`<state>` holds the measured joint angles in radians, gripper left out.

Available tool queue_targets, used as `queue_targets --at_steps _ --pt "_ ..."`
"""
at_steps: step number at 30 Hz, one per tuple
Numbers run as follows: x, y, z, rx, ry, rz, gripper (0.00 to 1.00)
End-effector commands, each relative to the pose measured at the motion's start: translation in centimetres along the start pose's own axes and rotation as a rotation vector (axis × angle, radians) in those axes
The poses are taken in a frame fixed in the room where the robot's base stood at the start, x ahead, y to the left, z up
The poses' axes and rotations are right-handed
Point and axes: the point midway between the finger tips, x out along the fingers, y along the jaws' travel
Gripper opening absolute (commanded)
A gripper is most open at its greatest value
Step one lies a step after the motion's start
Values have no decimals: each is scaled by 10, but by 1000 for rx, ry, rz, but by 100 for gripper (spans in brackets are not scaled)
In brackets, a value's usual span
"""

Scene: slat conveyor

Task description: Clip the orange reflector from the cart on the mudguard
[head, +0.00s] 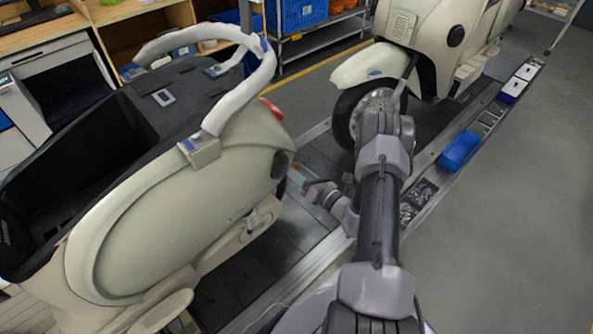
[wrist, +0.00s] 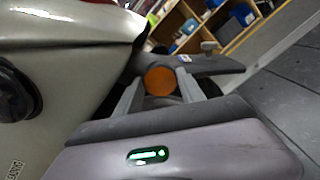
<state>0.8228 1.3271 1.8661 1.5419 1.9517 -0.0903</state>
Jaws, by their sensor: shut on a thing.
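The orange reflector (wrist: 160,81) is a round disc between the two grey fingers of my gripper (wrist: 160,90) in the wrist view. My gripper is shut on it. A dark part (wrist: 208,66), which looks like the mudguard, lies just beyond the fingers beside the cream scooter body (wrist: 75,60). I cannot tell whether the reflector touches it. In the head view my gripper (head: 318,190) is low behind the rear of the left cream scooter (head: 170,235); the reflector is too small there to make out surely.
A second cream scooter (head: 410,40) stands farther along the conveyor (head: 300,225). A blue bin (head: 459,150) and small trays line its right edge. A cart with blue crates (head: 300,14) and wooden shelves stand behind. The grey floor at right is clear.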

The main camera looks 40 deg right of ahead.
Motion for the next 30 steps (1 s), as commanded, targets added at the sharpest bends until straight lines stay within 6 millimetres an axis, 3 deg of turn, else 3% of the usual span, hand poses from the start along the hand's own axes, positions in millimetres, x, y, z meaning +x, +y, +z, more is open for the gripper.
queue_targets --at_steps 13,14,18,26,30 --pt "3 0 0 -1 0 0 8" --pt "3 0 0 -1 0 0 48" --pt "3 0 0 -1 0 0 72" --pt "2 0 0 0 0 0 72" --pt "-12 0 2 1 0 -3 72"
